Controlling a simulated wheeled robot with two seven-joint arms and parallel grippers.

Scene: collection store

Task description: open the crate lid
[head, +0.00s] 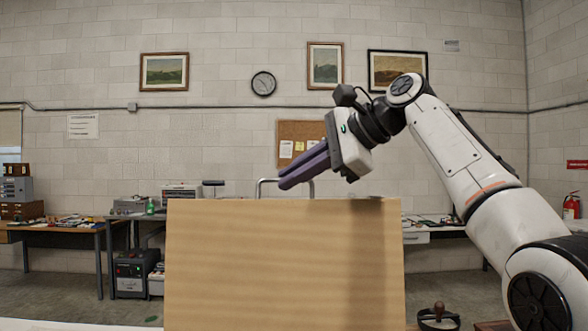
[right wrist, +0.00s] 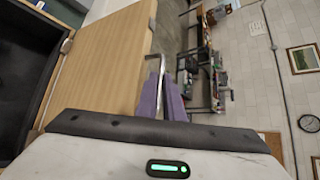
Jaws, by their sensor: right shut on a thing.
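The crate lid (head: 285,265) is a flat pale wooden board. It stands steeply raised in the head view and fills the lower middle; in the right wrist view the lid (right wrist: 108,62) runs along the left. A metal bar handle (head: 262,182) rises at its top edge. My right gripper (head: 291,178) reaches in from the right, with its purple fingers at the handle. In the right wrist view the fingers (right wrist: 167,102) are shut on the handle (right wrist: 153,67). The dark inside of the crate (right wrist: 25,62) shows at far left there. My left gripper is out of view.
A dark stamp-like object with a knob (head: 438,317) stands at the lower right. Cluttered workbenches (head: 60,224) line the back wall, behind the lid. The air above the lid is free apart from my right arm.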

